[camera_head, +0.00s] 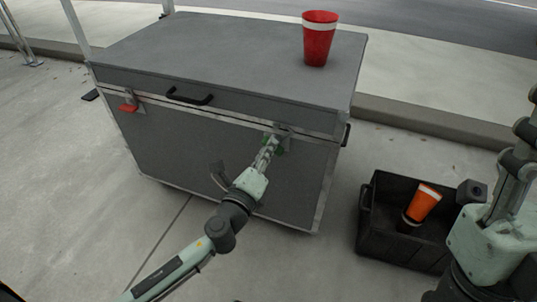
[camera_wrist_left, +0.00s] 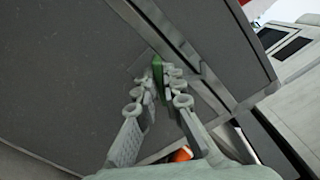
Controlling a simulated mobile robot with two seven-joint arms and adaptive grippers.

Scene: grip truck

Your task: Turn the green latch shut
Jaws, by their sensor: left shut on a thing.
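The green latch (camera_head: 280,151) is on the upper right of the grey case's front, just under the lid seam, mostly hidden by my left gripper. In the left wrist view a strip of the green latch (camera_wrist_left: 157,70) shows at the fingertips. My left gripper (camera_head: 272,144) is shut on the green latch; its fingers also show in the left wrist view (camera_wrist_left: 165,88). The grey case (camera_head: 190,150) has its lid down.
A red latch (camera_head: 128,108) is on the case's front left, with a black handle (camera_head: 189,97) beside it. A red cup with a white band (camera_head: 318,45) stands on the lid. A black crate (camera_head: 376,225) holding an orange cup (camera_head: 423,204) is on the ground at right.

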